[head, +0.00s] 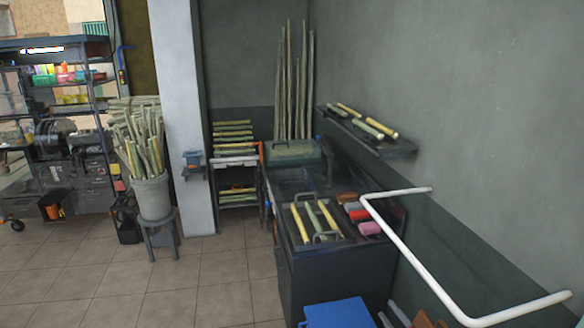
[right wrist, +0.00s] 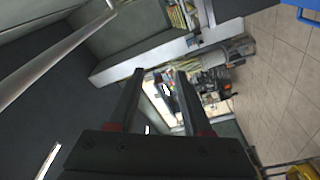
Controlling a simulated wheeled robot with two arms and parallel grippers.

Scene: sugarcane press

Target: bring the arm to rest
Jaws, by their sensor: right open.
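My right gripper (right wrist: 160,76) shows in the right wrist view as two dark, parallel fingers with a clear gap between them. It is open and nothing is held between the fingers. It hangs in free air, apart from any surface, with the machine and tiled floor far beyond its tips. I cannot make the right gripper out clearly in the head view. My left gripper is in neither view.
A white pipe rail (head: 410,258) juts out from the right wall, close by; it also crosses the wrist view (right wrist: 55,55). A dark counter (head: 330,268) bears a tray of canes (head: 340,238). A blue stool-like top (head: 337,313) stands in front. Tiled floor (head: 215,285) is free at left.

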